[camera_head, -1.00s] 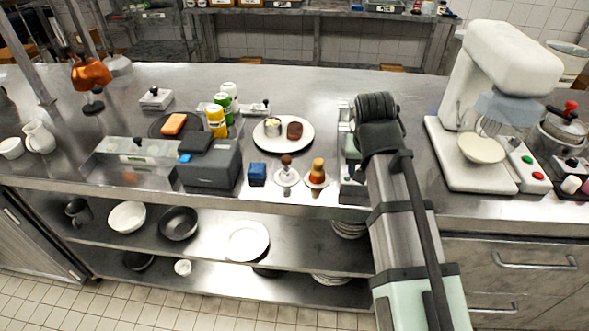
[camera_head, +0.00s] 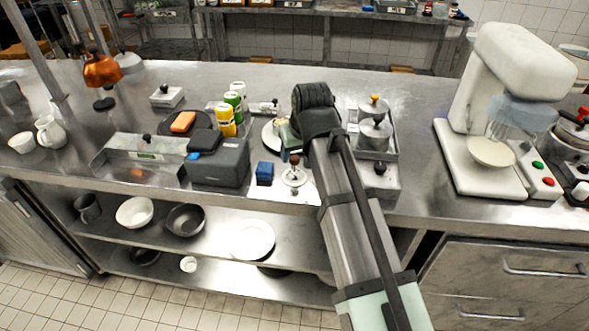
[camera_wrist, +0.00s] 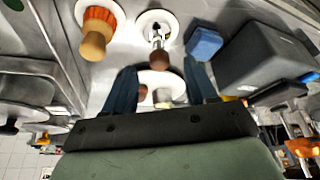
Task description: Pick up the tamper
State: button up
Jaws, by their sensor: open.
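The item I take for the tamper (camera_head: 294,179) has a brown knob over a metal body and stands upright on a small white saucer (camera_head: 286,184) near the counter's front edge. In the wrist view the tamper (camera_wrist: 158,42) is ahead of the fingertips, its knob near the space between them. My gripper (camera_wrist: 161,72) is open and empty, with one blue finger towards each side. In the head view my gripper (camera_head: 289,152) is just behind and above the tamper, partly hidden by my arm. Whether a finger touches it I cannot tell.
An orange piece with a wooden knob (camera_wrist: 97,35) stands on another saucer beside the tamper. A blue block (camera_head: 265,172) and a dark grey box (camera_head: 218,163) are to the left. A white plate (camera_head: 268,135) lies behind. A tray with a steel pot (camera_head: 375,134) is to the right.

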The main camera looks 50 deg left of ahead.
aim_at(296, 160)
jog(key=shift+x, duration=3.7)
jog(key=shift+w, duration=0.1)
jog(key=shift+r, duration=0.1)
jog(key=shift+c, duration=0.3)
grip_shut()
notch_tip(296, 160, up, 10)
